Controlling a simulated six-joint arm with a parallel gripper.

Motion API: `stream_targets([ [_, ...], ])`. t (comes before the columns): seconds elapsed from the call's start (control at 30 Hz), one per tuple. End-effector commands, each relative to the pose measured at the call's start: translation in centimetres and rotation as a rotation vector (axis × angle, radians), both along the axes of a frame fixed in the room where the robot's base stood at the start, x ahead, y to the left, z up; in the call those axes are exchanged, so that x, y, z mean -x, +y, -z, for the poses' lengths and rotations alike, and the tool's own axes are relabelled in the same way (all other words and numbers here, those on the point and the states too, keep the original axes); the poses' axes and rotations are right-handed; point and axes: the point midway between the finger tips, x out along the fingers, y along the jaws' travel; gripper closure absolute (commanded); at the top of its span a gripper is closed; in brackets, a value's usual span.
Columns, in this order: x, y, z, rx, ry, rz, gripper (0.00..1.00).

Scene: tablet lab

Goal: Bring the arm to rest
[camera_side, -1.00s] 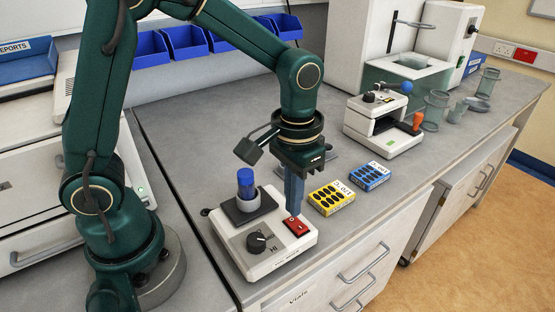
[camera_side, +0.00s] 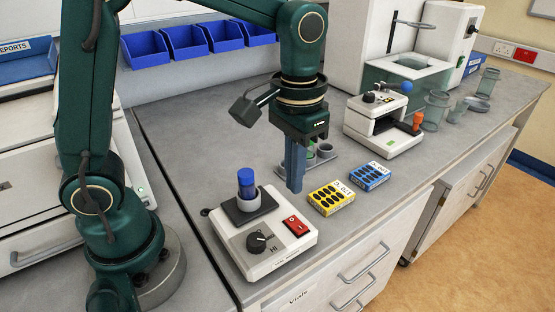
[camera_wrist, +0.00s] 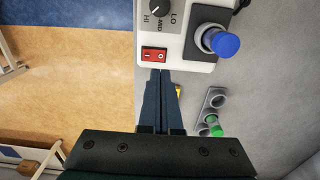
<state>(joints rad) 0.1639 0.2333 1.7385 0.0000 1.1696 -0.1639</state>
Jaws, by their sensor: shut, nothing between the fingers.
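My gripper (camera_side: 294,188) points down above the grey bench, just behind and above the white mixer with the red switch. Its fingers are together and hold nothing. In the wrist view the closed fingertips (camera_wrist: 160,72) show just below the red switch (camera_wrist: 154,54). The mixer (camera_side: 280,251) has a dark knob (camera_side: 257,242), the red switch and a blue-capped vial (camera_side: 246,182) upright in its round holder. I cannot tell from these views how far the fingertips are above the bench.
A yellow blister pack (camera_side: 331,198) and a blue one (camera_side: 369,176) lie right of my gripper. A grey rack (camera_side: 325,152) with a green item stands behind it. A white press (camera_side: 384,130) and glass beakers (camera_side: 435,108) are further right. Blue bins (camera_side: 185,41) line the back.

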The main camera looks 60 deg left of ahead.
Motion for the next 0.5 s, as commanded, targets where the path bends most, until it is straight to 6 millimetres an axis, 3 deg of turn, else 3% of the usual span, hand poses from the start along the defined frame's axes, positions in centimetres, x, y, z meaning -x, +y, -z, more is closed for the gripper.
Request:
stream_targets([
  [0.23,0.2,0.8,-2.5,0.013,-0.087,-0.028,1.00],
  [0.5,4.0,2.8,-5.9,0.028,-0.281,-0.062,1.00],
])
